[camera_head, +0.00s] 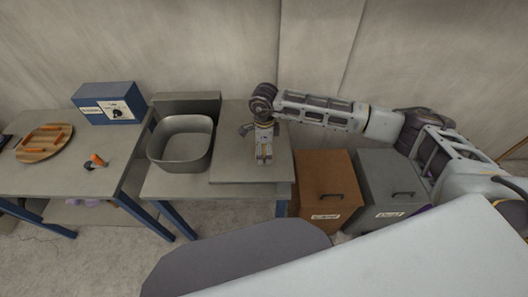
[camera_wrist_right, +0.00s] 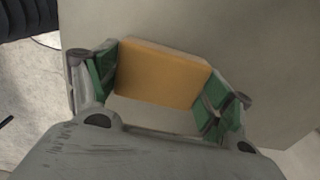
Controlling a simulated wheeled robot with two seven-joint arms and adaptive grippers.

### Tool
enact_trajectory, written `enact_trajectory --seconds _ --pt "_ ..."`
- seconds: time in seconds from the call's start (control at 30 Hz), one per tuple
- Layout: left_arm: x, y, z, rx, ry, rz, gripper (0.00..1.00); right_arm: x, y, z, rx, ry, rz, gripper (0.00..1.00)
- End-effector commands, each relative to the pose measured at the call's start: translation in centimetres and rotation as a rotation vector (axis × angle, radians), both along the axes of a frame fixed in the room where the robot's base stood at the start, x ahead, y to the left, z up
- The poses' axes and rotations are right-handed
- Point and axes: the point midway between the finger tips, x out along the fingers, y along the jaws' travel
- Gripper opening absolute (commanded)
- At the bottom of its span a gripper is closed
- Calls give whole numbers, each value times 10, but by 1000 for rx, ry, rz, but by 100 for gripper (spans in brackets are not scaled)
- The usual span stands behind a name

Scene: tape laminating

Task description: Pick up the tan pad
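The tan pad (camera_wrist_right: 162,74) is a flat yellow-tan block in the right wrist view, lying between my right gripper's green-lined fingers. Its two ends meet the finger pads on both sides. My right gripper (camera_wrist_right: 168,86) appears shut on it, over the grey surface. In the head view my right gripper (camera_head: 264,158) points down over the grey board (camera_head: 232,172) on the middle table. The pad is small there and mostly hidden by the fingers. I cannot tell whether the pad is clear of the board. My left gripper is not in view.
A grey metal basin (camera_head: 181,145) stands left of the board. On the left table are a blue box (camera_head: 110,103), a round wooden tray (camera_head: 44,143) and an orange-handled tool (camera_head: 97,160). Brown (camera_head: 328,180) and grey (camera_head: 387,170) bins stand right of the board.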

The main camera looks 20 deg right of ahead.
Motion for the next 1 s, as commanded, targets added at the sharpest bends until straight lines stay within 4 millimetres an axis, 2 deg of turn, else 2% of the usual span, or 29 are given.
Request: enact_trajectory --seconds 0.17,0.4,0.57,0.77,1.0 --pt "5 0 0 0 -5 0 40 0 0 0 0 0 0 56" --pt "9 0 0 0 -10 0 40 0 0 2 0 -1 0 55" --pt "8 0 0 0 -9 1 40 0 0 9 -1 -2 1 55" --pt "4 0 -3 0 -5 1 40 1 0 32 0 -3 0 55" --pt "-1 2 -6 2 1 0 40 1 0 68 0 -3 0 55"
